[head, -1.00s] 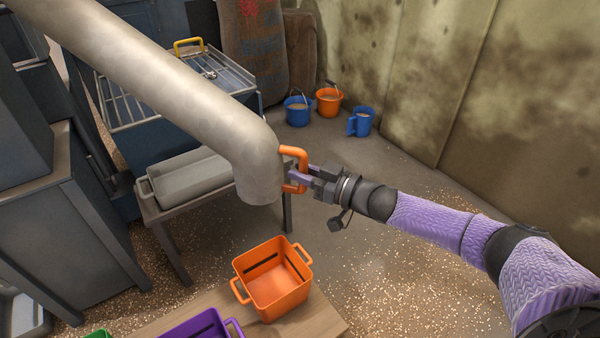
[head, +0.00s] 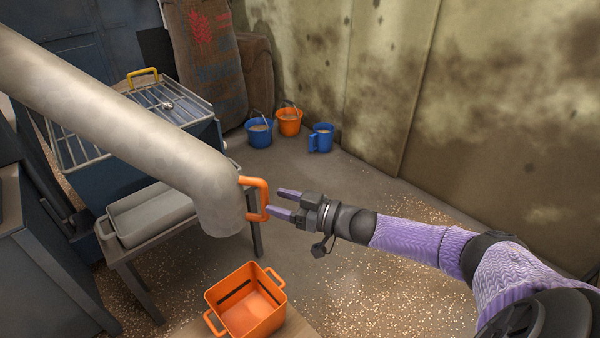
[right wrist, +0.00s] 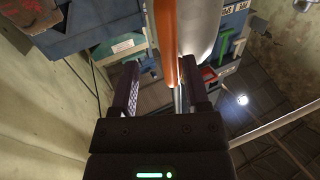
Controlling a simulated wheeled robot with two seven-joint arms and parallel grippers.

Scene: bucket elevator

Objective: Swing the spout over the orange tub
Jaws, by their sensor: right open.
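The spout is a thick grey pipe (head: 130,125) coming in from the upper left in the head view, with its end bent downward. An orange handle (head: 265,198) is fixed to the right side of its bend. The orange tub (head: 248,300) is below the spout's end and slightly nearer to me, on a wooden surface. My right gripper (head: 278,203) is open and empty, just right of the handle, with its fingers pointing at it. In the right wrist view the handle (right wrist: 165,45) shows as an orange bar ahead, between the finger directions, with the pale pipe (right wrist: 198,30) behind it. My left gripper is not in view.
A grey tray (head: 150,215) stands on a low table behind the spout. Blue (head: 259,132) and orange (head: 289,121) buckets and a blue jug (head: 321,138) stand by the wall. Spilled grain covers part of the floor. Floor right of the tub is free.

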